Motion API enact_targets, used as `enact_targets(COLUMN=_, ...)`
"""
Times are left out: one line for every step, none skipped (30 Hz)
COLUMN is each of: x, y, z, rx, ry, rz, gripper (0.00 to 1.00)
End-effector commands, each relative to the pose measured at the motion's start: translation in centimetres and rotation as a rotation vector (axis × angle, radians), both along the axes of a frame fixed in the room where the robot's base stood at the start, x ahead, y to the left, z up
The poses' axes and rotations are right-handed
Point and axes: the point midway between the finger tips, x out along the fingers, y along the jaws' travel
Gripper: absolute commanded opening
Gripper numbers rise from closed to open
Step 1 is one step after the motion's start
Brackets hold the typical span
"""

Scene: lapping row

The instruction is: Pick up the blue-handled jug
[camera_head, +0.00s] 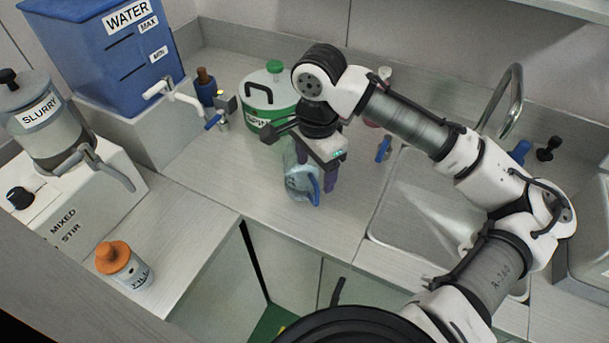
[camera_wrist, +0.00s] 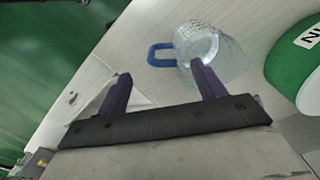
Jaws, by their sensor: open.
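The clear jug (camera_head: 297,180) with a blue handle (camera_head: 315,191) stands on the grey counter, near its front edge. My gripper (camera_head: 322,176) is open and empty, close above and beside the jug, and partly hides it in the head view. In the wrist view, the jug (camera_wrist: 222,50) lies beyond the purple fingers of my gripper (camera_wrist: 162,75). The blue handle (camera_wrist: 151,55) shows between the two fingertips, a little past them. The right finger overlaps the jug's body in the picture; I cannot tell whether they touch.
A green-and-white container (camera_head: 262,97) stands close behind the jug. A blue water tank (camera_head: 120,55) with a tap and a slurry dispenser (camera_head: 42,115) are at left. An orange-capped bottle (camera_head: 122,265) is front left. A sink (camera_head: 425,205) is at right. Some counter left of the jug is clear.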

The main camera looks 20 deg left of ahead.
Motion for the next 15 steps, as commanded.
enact_targets(x=0.0, y=0.0, z=-0.6, rx=0.001, ry=0.001, rz=0.0, gripper=0.69)
enact_targets(x=0.0, y=0.0, z=-0.9, rx=0.0, ry=0.0, rz=0.0, gripper=0.69)
enact_targets(x=0.0, y=0.0, z=-1.2, rx=0.0, ry=0.0, rz=0.0, gripper=0.69)
enact_targets(x=0.0, y=0.0, z=-1.3, rx=0.0, ry=0.0, rz=0.001, gripper=0.69)
enact_targets(x=0.0, y=0.0, z=-1.4, rx=0.001, ry=-0.001, rz=0.001, gripper=0.69)
enact_targets(x=0.0, y=0.0, z=-1.6, rx=0.001, ry=-0.001, rz=0.001, gripper=0.69)
enact_targets(x=0.0, y=0.1, z=-1.8, rx=0.001, ry=-0.001, rz=0.002, gripper=0.69)
enact_targets(x=0.0, y=0.1, z=-2.1, rx=0.001, ry=-0.001, rz=0.001, gripper=0.69)
enact_targets(x=-0.1, y=0.2, z=-2.5, rx=-0.001, ry=0.001, rz=0.002, gripper=0.69)
enact_targets(x=-0.1, y=0.3, z=-2.9, rx=0.0, ry=0.001, rz=0.002, gripper=0.69)
enact_targets(x=-0.2, y=0.3, z=-3.3, rx=-0.001, ry=0.001, rz=0.002, gripper=0.69)
enact_targets(x=-0.2, y=0.4, z=-3.8, rx=-0.001, ry=0.001, rz=0.002, gripper=0.69)
enact_targets(x=-0.2, y=0.5, z=-4.3, rx=-0.002, ry=0.001, rz=0.002, gripper=0.69)
enact_targets(x=-0.2, y=0.5, z=-4.7, rx=-0.001, ry=0.001, rz=0.002, gripper=0.69)
enact_targets(x=-0.2, y=0.5, z=-5.4, rx=0.0, ry=0.0, rz=0.001, gripper=0.69)
